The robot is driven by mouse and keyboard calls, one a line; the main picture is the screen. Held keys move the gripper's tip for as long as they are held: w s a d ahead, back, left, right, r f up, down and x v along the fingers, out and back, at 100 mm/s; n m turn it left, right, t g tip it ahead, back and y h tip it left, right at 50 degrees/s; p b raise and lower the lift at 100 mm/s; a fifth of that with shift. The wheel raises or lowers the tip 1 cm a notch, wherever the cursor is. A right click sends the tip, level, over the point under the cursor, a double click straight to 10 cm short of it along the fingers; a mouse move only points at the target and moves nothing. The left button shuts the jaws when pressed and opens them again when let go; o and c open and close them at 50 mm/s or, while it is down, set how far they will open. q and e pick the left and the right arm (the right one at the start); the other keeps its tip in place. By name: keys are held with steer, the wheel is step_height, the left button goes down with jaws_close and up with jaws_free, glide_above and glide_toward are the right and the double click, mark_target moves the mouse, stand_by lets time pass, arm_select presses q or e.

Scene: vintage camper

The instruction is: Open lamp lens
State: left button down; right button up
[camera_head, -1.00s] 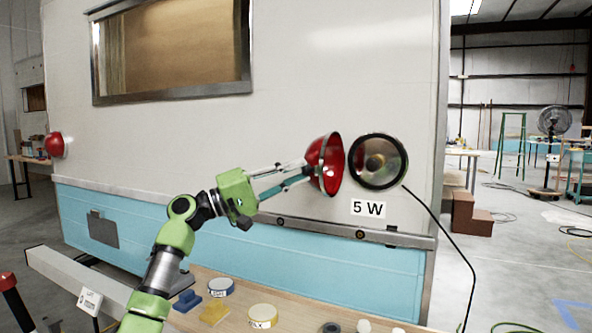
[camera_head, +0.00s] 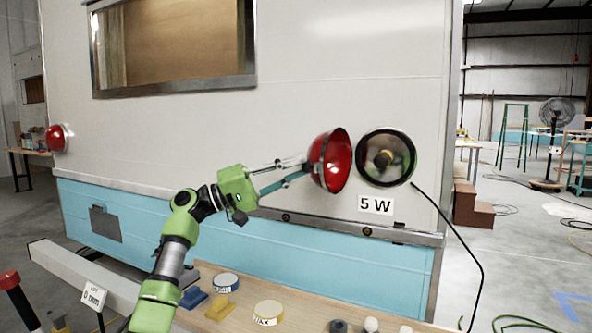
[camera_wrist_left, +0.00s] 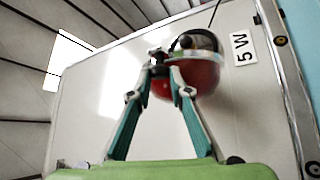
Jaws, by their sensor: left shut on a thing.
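The red dome-shaped lamp lens (camera_head: 337,161) is off the camper wall, its open side turned right toward the lamp base. My left gripper (camera_head: 312,168) is shut on the lens and holds it just left of the round lamp base (camera_head: 386,158). The base has a dark rim and shows a bulb at its middle. In the left wrist view, the lens (camera_wrist_left: 190,76) sits between the two fingertips (camera_wrist_left: 166,88), with the lamp base behind it. My right gripper is not in view.
A "5 W" label (camera_head: 376,205) is below the base, and a black cable hangs at right. A wooden bench (camera_head: 240,323) below holds a wax tin (camera_head: 268,313), another tin and several small blocks. A second red lamp (camera_head: 57,138) is at far left.

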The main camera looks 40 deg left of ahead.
arm_select(q)
steer(key=c, duration=2.1)
jaws_free()
steer(key=shift+d+f, duration=0.1)
steer(key=shift+f, duration=0.2)
steer(key=shift+c, duration=0.2)
steer(key=shift+s+r, duration=0.15)
steer(key=shift+s, duration=0.1)
steer(key=v, duration=1.2)
